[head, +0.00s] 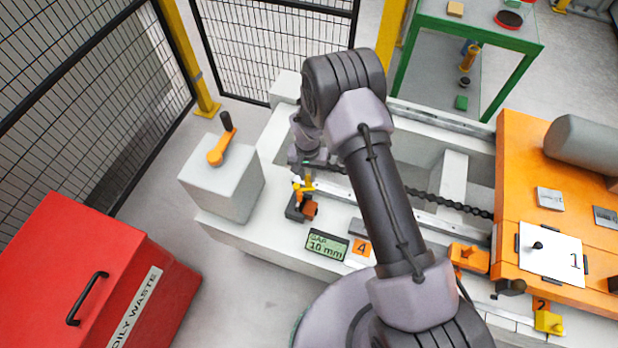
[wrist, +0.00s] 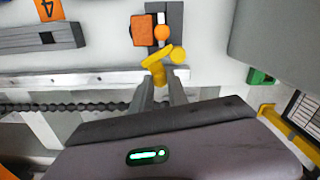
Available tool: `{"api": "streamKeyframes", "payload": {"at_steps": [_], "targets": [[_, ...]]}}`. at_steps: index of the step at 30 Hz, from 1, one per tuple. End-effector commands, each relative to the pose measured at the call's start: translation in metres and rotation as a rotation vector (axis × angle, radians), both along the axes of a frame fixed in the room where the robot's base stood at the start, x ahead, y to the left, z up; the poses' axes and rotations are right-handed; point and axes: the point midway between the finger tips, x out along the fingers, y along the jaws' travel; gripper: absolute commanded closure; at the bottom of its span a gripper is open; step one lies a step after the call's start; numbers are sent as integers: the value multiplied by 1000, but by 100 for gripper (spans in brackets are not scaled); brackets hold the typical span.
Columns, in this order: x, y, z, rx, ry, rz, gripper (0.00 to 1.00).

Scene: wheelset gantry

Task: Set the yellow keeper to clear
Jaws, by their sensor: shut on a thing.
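The yellow keeper (wrist: 158,62) is a small bent piece with a rounded end, beside an orange knob on a dark bracket (wrist: 150,12). My gripper (wrist: 160,82) points at it in the wrist view, with its two fingers close together and shut on the keeper's near part. In the head view the keeper (head: 304,186) shows just below my gripper (head: 303,176), partly hidden by it. The keeper's rounded end points to the right in the wrist view. I see no marking that tells its setting.
A display (head: 327,245) reads "GAP 10 mm", next to an orange 4 plate (head: 359,249). A grey pedestal with an orange lever (head: 220,150) stands to the left. A red oily waste bin (head: 70,260) is at the lower left. A chain (head: 440,200) runs along the bed.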

Motion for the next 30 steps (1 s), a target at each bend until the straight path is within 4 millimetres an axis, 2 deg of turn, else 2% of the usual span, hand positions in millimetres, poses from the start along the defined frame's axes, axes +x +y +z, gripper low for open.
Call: {"api": "streamKeyframes", "payload": {"at_steps": [16,30], "targets": [[17,15,0,0,-3,517,100],[23,32,0,0,-2,943,100]]}}
